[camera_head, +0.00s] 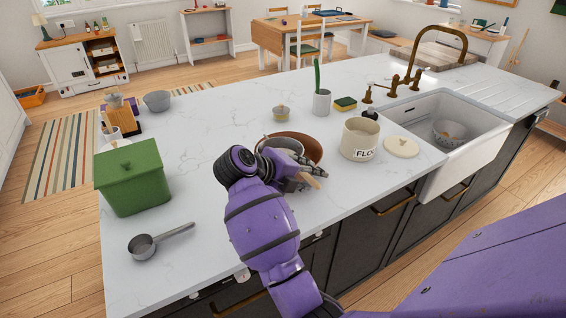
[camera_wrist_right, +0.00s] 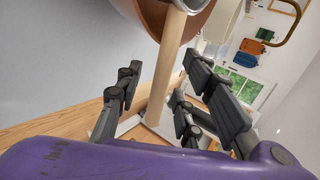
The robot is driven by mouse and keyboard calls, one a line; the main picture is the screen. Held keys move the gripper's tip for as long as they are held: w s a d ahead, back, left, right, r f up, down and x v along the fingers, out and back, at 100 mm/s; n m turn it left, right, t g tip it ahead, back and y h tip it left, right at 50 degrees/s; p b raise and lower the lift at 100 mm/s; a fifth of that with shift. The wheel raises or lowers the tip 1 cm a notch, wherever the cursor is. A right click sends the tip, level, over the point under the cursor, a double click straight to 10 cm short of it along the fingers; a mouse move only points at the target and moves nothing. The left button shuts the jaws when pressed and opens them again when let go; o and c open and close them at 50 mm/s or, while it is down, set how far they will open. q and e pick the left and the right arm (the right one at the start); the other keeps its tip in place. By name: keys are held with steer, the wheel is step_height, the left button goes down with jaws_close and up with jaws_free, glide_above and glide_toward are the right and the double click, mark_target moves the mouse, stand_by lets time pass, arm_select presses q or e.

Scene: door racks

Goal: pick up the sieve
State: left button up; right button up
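The sieve has a grey metal bowl and a light wooden handle (camera_head: 312,181). Its metal part sits in a brown bowl (camera_head: 311,148) near the counter's front edge, and the handle points toward the front. My right gripper (camera_head: 300,182) is at the handle, partly hidden by my purple arm in the head view. In the right wrist view the wooden handle (camera_wrist_right: 166,68) runs between the spread fingers of my right gripper (camera_wrist_right: 168,98), with gaps on both sides. The brown bowl (camera_wrist_right: 196,18) shows above. My left gripper is not in view.
A flour jar (camera_head: 359,139) and its lid (camera_head: 401,147) stand to the right, before the sink (camera_head: 465,150). The white counter between is mostly clear.

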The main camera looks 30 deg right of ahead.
jaws_close()
steer(key=shift+r, duration=0.1)
